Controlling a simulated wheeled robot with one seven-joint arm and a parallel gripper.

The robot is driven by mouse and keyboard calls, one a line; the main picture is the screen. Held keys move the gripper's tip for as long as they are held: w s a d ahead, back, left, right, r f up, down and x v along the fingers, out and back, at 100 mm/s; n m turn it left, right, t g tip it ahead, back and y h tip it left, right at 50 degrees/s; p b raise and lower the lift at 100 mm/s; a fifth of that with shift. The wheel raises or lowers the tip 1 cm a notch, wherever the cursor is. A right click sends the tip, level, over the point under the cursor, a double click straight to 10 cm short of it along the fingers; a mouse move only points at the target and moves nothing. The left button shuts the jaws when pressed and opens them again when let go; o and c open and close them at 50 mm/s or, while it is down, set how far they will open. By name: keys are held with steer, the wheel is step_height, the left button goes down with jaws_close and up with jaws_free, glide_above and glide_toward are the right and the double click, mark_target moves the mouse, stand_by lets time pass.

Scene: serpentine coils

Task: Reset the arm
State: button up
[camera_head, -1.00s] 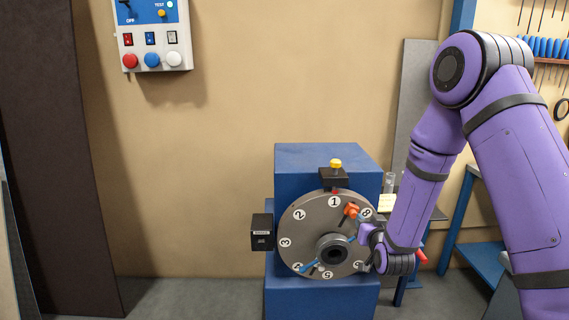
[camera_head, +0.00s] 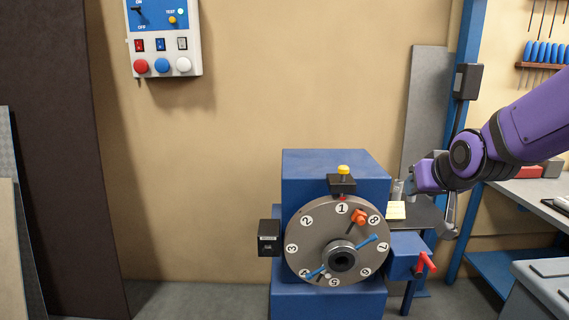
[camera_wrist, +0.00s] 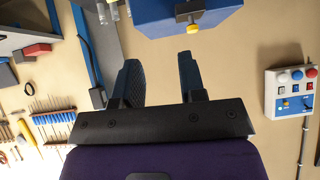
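My gripper (camera_wrist: 157,80) shows in the wrist view with its two dark fingers apart and nothing between them. In the head view my purple arm reaches in from the right edge, and its hand is right of the blue machine (camera_head: 335,170), apart from it. The machine carries a grey numbered dial (camera_head: 307,238) with an orange piece near the 8 and a blue handle across its hub. The fingers are small and partly hidden in the head view. In the wrist view the picture is upside down, with part of the machine (camera_wrist: 185,18) at the top.
A control box (camera_head: 165,42) with red, blue and white buttons hangs on the wall at upper left. A red lever (camera_head: 428,262) sticks out at the machine's right side. A workbench (camera_head: 530,200) and grey bin (camera_head: 545,285) stand at the right. The wall between box and machine is clear.

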steer(key=s+d+r+g, duration=0.1)
steer(key=s+r+g, duration=0.1)
steer(key=s, duration=0.9)
steer(key=s+d+r+g, duration=0.1)
steer(key=s+r+g, duration=0.1)
steer(key=s, duration=1)
steer(key=shift+s+r+g, duration=0.25)
steer(key=shift+r+g, duration=0.15)
steer(key=shift+r, duration=0.25)
